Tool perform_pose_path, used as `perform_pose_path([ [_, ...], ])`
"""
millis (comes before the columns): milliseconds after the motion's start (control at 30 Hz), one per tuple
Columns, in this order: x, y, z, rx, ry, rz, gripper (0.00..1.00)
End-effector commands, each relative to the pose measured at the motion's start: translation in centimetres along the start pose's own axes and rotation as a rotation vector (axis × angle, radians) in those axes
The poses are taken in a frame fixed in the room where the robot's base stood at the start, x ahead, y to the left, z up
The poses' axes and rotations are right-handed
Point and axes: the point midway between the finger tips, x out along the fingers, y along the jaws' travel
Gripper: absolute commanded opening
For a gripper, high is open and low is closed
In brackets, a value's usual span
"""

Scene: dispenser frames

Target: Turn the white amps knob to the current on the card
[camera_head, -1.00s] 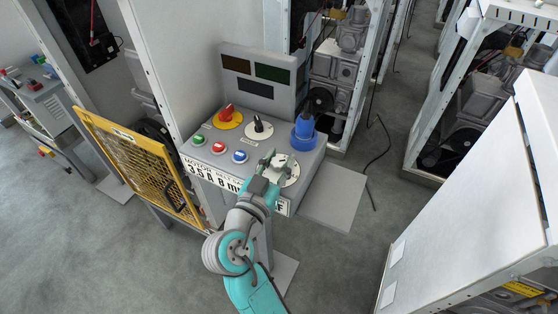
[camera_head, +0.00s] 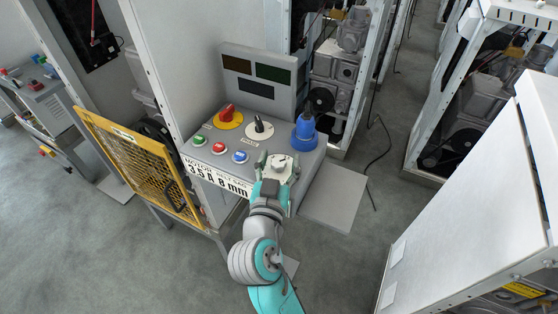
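The white amps knob (camera_head: 280,161) sits on its pale dial at the front right of the grey sloped control panel (camera_head: 226,171). My gripper (camera_head: 278,163) is at this dial, its two fingers spread on either side of the knob. Gaps seem to show between the fingers and the knob; contact is not clear. My gripper hides the dial's near part and its markings.
Green, red and blue buttons (camera_head: 239,157) line the left front. A yellow mesh guard (camera_head: 139,168) stands left. A white cabinet (camera_head: 480,205) stands right.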

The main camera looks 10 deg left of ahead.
Motion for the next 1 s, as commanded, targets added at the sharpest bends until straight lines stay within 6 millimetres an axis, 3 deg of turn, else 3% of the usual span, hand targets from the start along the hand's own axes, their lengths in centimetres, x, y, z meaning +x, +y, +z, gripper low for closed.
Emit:
perform_pose_path([
  [267,-0.8,-0.1,0.0,0.001,0.0,-0.001,0.62],
  [700,-8.9,-0.1,0.1,-0.001,-0.001,-0.004,0.62],
  [1000,-11.8,-0.1,0.0,0.0,0.0,-0.002,0.62],
])
